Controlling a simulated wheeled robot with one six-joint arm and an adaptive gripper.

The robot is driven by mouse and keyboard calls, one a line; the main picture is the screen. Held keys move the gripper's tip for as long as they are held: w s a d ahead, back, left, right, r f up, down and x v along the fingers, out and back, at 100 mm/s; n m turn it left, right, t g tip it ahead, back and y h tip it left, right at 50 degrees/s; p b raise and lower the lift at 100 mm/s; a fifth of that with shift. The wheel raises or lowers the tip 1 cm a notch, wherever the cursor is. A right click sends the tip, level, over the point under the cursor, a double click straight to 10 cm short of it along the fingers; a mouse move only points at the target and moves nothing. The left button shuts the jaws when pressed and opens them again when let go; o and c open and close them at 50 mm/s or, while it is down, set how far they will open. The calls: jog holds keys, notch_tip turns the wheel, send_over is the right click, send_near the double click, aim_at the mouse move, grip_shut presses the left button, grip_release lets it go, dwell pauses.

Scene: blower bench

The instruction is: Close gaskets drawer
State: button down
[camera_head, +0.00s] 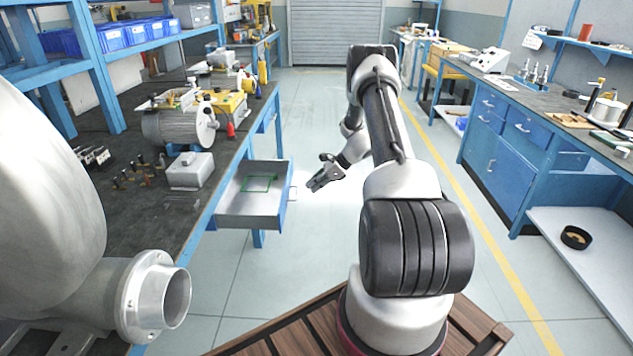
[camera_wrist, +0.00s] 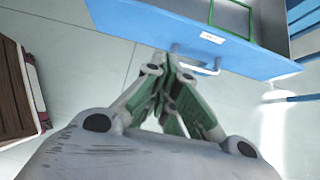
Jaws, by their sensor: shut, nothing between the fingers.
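The gaskets drawer (camera_head: 240,213) is pulled out from under the left bench in the head view. It is a grey metal tray with a blue front (camera_wrist: 160,33), a white label (camera_wrist: 212,38) and a metal handle (camera_wrist: 200,66). A green rectangular gasket (camera_head: 259,183) lies inside it. My gripper (camera_head: 313,187) is to the right of the drawer front in the head view. In the wrist view my gripper (camera_wrist: 172,60) is shut and empty, its fingertips close to the left end of the handle. I cannot tell whether they touch it.
The left bench (camera_head: 110,205) carries a motor (camera_head: 180,128), a grey box (camera_head: 190,170) and small fittings. A large metal blower housing (camera_head: 150,290) stands at the near left. Right of the drawer the floor (camera_head: 300,120) is clear. Blue cabinets (camera_head: 500,150) line the right.

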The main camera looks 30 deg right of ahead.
jog(key=w+a+f, duration=0.1)
jog(key=a, duration=0.1)
jog(key=w+a+f, duration=0.1)
jog(key=a, duration=0.1)
jog(key=w+a+f, duration=0.1)
jog(key=w+a, duration=0.1)
jog(key=shift+f, duration=0.25)
jog(key=shift+w+a, duration=0.1)
jog(key=shift+a, duration=0.05)
jog(key=w+a, duration=0.4)
jog(key=a, duration=0.2)
jog(key=w+a, duration=0.4)
jog(key=a, duration=0.2)
jog(key=w+a, duration=0.4)
jog(key=a, duration=0.3)
jog(key=shift+w, duration=0.4)
jog(key=shift+w+a+r, duration=0.1)
jog(key=shift+w+a, duration=0.15)
jog(key=shift+a, duration=0.1)
